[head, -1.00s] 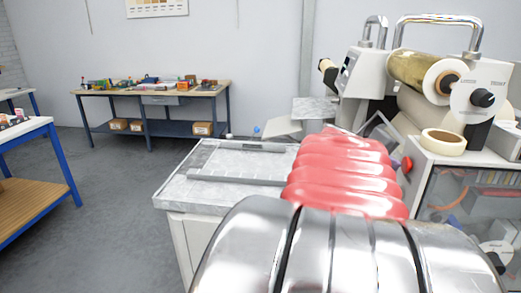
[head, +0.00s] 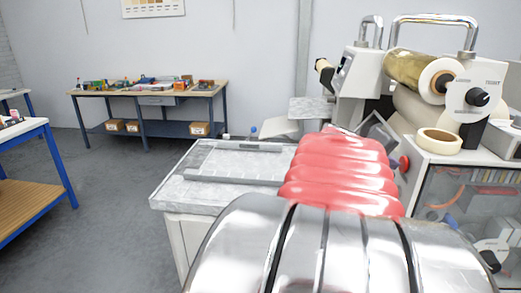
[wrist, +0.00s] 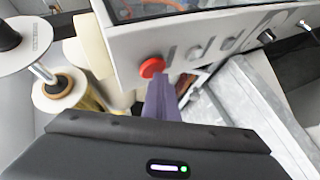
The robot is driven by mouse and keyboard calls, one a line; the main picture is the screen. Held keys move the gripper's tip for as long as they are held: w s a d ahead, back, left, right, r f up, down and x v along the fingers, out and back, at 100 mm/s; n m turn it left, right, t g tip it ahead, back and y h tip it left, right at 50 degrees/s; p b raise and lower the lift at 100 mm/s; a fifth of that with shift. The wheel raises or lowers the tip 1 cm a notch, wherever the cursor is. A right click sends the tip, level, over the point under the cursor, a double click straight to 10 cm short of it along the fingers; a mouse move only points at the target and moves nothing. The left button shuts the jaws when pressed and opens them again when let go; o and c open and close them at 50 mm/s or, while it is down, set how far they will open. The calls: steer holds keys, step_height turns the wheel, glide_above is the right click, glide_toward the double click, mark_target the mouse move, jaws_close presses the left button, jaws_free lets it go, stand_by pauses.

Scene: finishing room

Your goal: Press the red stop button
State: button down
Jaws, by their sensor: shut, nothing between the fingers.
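The red stop button (head: 404,163) is a round knob on the side of the white machine, just right of my red-sleeved arm in the head view. In the wrist view the red button (wrist: 152,67) sits on the light grey panel, near its lower left corner. My gripper (wrist: 161,92) shows there as a narrow purple-grey shape, shut and empty. Its tip appears just below the button; whether they touch I cannot tell. In the head view my arm hides the gripper.
The white machine carries a film roll (head: 415,69) and a tape roll (head: 438,141) beside the button. A flat worktop (head: 205,163) lies left of my arm. A workbench (head: 150,92) stands at the back wall. The grey floor (head: 110,210) between is open.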

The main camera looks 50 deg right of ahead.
steer(key=shift+w, duration=0.1)
steer(key=shift+w+a, duration=0.4)
steer(key=shift+w, duration=0.2)
steer(key=shift+w, duration=0.1)
steer(key=w+a, duration=0.1)
steer(key=w, duration=0.1)
steer(key=w+a, duration=0.1)
steer(key=w, duration=0.1)
steer(key=shift+a, duration=0.3)
stand_by(0.4)
steer(key=shift+w, duration=0.1)
stand_by(0.7)
